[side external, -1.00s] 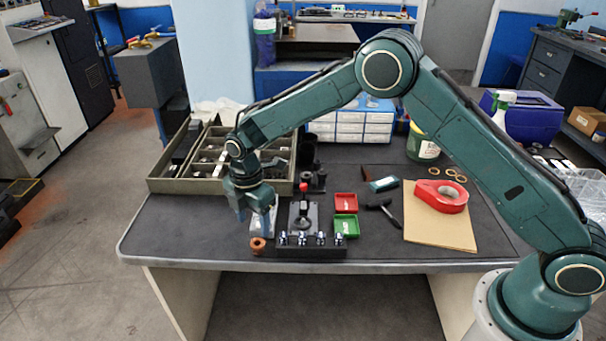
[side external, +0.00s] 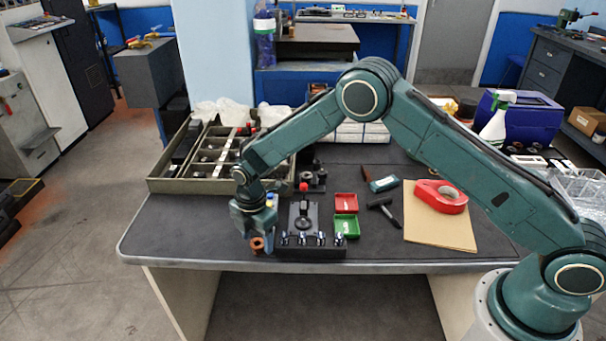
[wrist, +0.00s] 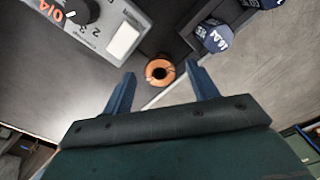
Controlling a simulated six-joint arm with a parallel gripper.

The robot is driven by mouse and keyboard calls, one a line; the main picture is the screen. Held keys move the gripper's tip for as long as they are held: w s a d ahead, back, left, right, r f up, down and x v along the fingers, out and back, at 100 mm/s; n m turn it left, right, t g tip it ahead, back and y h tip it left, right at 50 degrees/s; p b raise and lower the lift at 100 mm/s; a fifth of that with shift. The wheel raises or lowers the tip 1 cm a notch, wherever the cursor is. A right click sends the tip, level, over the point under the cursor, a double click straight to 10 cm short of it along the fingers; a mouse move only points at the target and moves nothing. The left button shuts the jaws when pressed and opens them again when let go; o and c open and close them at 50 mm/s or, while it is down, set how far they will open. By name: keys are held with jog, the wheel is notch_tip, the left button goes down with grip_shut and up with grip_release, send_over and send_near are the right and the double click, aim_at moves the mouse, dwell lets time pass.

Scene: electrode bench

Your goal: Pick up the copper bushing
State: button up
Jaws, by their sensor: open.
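The copper bushing (side external: 257,244) stands on the dark bench mat near the front edge, just left of the black block. In the wrist view the copper bushing (wrist: 160,70) is a short copper ring with a dark hole, lying between and slightly beyond the fingertips. My gripper (side external: 256,232) is low, right over the bushing. In the wrist view my gripper (wrist: 160,80) is open, with one finger on each side of the bushing and visible gaps. The side view partly hides the bushing behind the fingers.
A black block with shiny electrode pieces (side external: 312,240) stands close right of the bushing. A grey meter with a dial (wrist: 85,25) lies close by in the wrist view. Red tray (side external: 346,202), green tray (side external: 346,227) and a compartment box (side external: 170,186) are around. The bench front edge is near.

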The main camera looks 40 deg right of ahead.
jog(key=shift+f, duration=0.35)
jog(key=c, duration=1.1)
jog(key=shift+r, duration=0.1)
notch_tip(320, 180, up, 20)
dwell(0.3)
dwell(0.5)
